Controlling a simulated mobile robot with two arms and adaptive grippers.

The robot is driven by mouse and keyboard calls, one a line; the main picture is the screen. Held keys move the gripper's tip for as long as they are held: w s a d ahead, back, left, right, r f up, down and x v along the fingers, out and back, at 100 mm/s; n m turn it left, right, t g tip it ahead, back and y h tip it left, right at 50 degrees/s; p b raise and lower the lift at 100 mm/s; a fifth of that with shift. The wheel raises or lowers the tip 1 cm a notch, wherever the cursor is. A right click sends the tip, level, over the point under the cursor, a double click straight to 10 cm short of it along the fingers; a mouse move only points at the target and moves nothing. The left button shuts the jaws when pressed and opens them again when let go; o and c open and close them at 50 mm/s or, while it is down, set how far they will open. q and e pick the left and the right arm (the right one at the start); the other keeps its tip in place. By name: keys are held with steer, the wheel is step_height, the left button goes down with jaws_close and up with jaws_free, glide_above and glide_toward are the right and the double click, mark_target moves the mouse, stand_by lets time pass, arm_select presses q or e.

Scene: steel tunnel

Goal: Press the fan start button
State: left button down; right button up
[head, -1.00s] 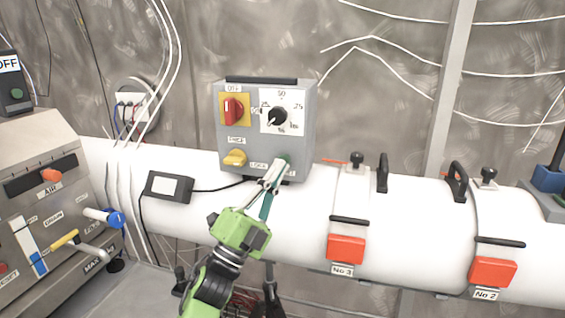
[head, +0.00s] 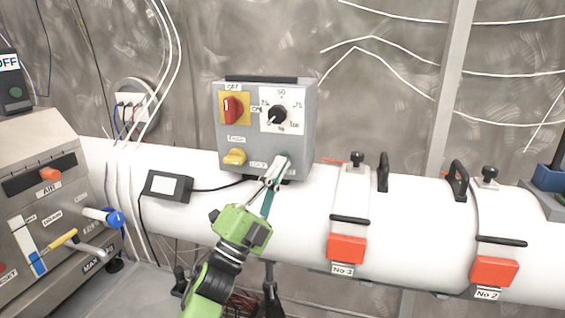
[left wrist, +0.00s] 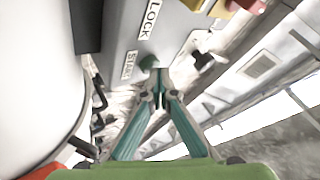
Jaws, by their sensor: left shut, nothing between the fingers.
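A grey control box (head: 228,133) stands on the white duct, with a red switch (head: 232,110), a black dial (head: 277,116) and a yellow knob (head: 235,157) on its front. In the left wrist view, the green start button (left wrist: 150,63) sits between the START and LOCK labels. My left gripper (head: 281,162) is shut and empty, its fingertips at the lower right of the box front. It hides the button in the head view. In the left wrist view its tips (left wrist: 156,84) are right at the button; I cannot tell whether they touch. My right gripper is not in view.
The white duct (head: 410,215) runs across the scene, with red clamps (head: 346,249) to the right. A small display (head: 167,187) on a cable lies left of the box. A grey panel with levers (head: 45,190) stands at the far left.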

arm_select(q)
steer(key=shift+w, duration=0.15)
stand_by(0.3)
steer(key=shift+s+a, duration=0.15)
steer(key=shift+s, duration=0.5)
steer(key=s+a+p, duration=0.2)
steer(key=s, duration=0.3)
steer(key=shift+s+p, duration=0.3)
steer(key=shift+s, duration=0.05)
stand_by(0.5)
